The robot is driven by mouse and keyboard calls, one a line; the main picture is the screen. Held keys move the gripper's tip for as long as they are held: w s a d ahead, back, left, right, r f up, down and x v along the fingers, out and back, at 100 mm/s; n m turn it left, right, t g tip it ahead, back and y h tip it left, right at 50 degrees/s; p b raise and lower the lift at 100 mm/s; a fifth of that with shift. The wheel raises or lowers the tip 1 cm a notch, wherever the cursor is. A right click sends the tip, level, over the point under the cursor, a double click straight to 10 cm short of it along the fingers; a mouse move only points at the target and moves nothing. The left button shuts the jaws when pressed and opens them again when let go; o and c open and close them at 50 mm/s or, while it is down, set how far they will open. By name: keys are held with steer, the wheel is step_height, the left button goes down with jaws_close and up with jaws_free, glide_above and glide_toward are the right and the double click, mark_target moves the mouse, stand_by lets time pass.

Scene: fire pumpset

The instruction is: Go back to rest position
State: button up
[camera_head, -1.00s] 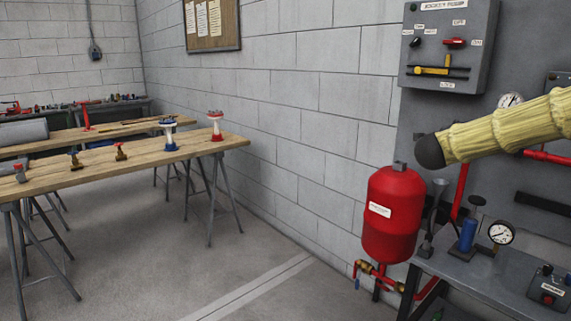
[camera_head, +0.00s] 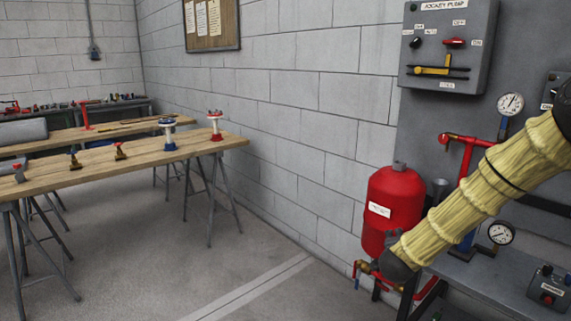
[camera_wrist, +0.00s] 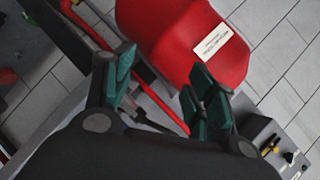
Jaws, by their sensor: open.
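My gripper (camera_wrist: 160,88) shows in the wrist view with its two green-padded fingers spread apart and nothing between them. Beyond the fingers are a red tank (camera_wrist: 185,40) with a white label and a red pipe (camera_wrist: 155,105). In the head view my arm, in a yellow ribbed sleeve, slants across the right side. Its dark lower end overlaps the bottom of the red tank (camera_head: 392,200). The gripper's fingers cannot be made out in the head view.
A grey jockey pump panel (camera_head: 447,45) is on the wall at the upper right. Gauges (camera_head: 501,233) and a control box (camera_head: 549,288) are by the metal bench at right. A wooden trestle table (camera_head: 110,165) stands left. Floor between is clear.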

steer(key=s+a+f+n+g+y, duration=0.2)
steer(key=s+a+f+n, duration=0.25)
steer(key=s+f, duration=0.65)
steer(key=s+a+f+n+g+y, duration=0.25)
steer(key=s+a+f+n, duration=0.2)
steer(key=s+f, duration=0.7)
steer(key=s+a+f+n+g, duration=0.1)
steer(key=s+f+n+g, duration=0.3)
steer(key=s, duration=0.6)
steer(key=s+a+f+n+g+y, duration=0.15)
steer(key=s+f, duration=0.35)
steer(key=s, duration=0.6)
steer(key=s+f+n+g, duration=0.25)
steer(key=s+f, duration=0.25)
steer(key=s, duration=0.5)
step_height(320, 180, down, 10)
steer(key=b, duration=1)
step_height(320, 180, up, 19)
steer(key=p, duration=1.9)
steer(key=shift+s+a+r+n, duration=0.2)
steer(key=shift+s+n, duration=0.1)
steer(key=shift+s, duration=0.05)
